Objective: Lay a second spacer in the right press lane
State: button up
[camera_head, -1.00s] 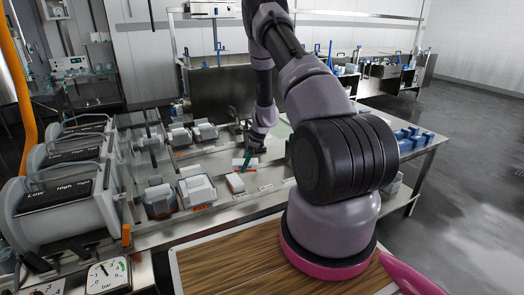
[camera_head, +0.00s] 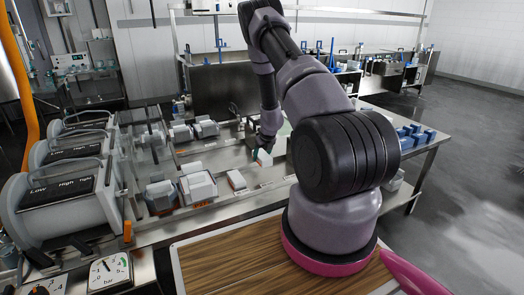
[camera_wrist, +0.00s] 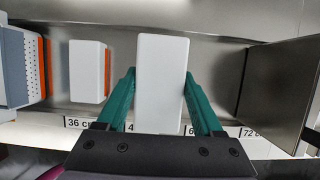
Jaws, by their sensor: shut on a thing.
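A white block-shaped spacer (camera_wrist: 161,85) is held between the two green fingers of my gripper (camera_wrist: 160,74) in the wrist view. In the head view my gripper (camera_head: 263,147) holds this spacer (camera_head: 264,158) over the nearer lane; the gap beneath it cannot be judged. Another white spacer (camera_wrist: 87,71) with an orange side lies in the lane to the left, apart from the held one. It also shows in the head view (camera_head: 237,180). Left of it stands a grey perforated mould (camera_wrist: 17,68) with an orange plate on its right side.
A metal block (camera_wrist: 281,84) stands in the lane right of the held spacer, with a gap between. Distance labels (camera_wrist: 80,123) run along the lane's front edge. Press cylinders (camera_head: 62,200) stand at the left. Blue items (camera_head: 414,134) stand on the bench at right.

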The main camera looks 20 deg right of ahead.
aim_at(265, 157)
jog(key=shift+f, duration=3.95)
jog(key=o, duration=1.5)
jog(key=shift+o, duration=0.2)
jog(key=v, duration=1)
jog(key=shift+s+r, duration=0.15)
jog(key=shift+r, duration=0.05)
notch_tip(265, 157, up, 10)
jog(key=shift+s+r, duration=0.1)
jog(key=shift+r, duration=0.05)
